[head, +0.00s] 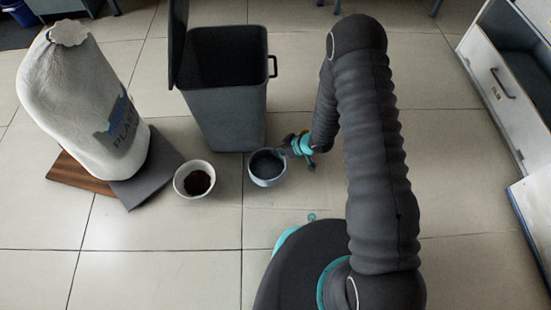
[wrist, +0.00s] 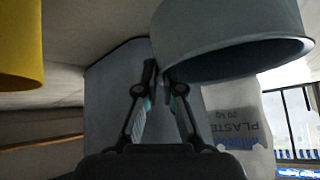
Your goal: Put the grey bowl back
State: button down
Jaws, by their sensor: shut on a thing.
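The grey bowl (head: 267,181) is upright in front of the bin in the head view, its inside dark grey and seemingly empty. In the wrist view, which is upside down, the bowl (wrist: 235,40) fills the upper right and is cut off by the edge. My gripper (head: 288,150) is at the bowl's far right rim. In the wrist view its fingers (wrist: 163,76) close at the bowl's wall, shut on it. I cannot tell whether the bowl touches the floor.
A white bowl with brown contents (head: 196,183) stands just left of the grey bowl. A dark open bin (head: 225,115) stands behind. A plaster bag (head: 85,100) rests on boards at left. A yellow thing (wrist: 20,45) shows in the wrist view. White drawers (head: 500,90) stand right.

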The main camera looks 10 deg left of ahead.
aim_at(275, 158)
jog(key=shift+a+f, duration=0.4)
jog(key=shift+a, duration=0.3)
jog(key=shift+f+b, duration=0.45)
jog(key=shift+f, duration=1.55)
jog(key=shift+f, duration=0.15)
jog(key=c, duration=1.3)
grip_release()
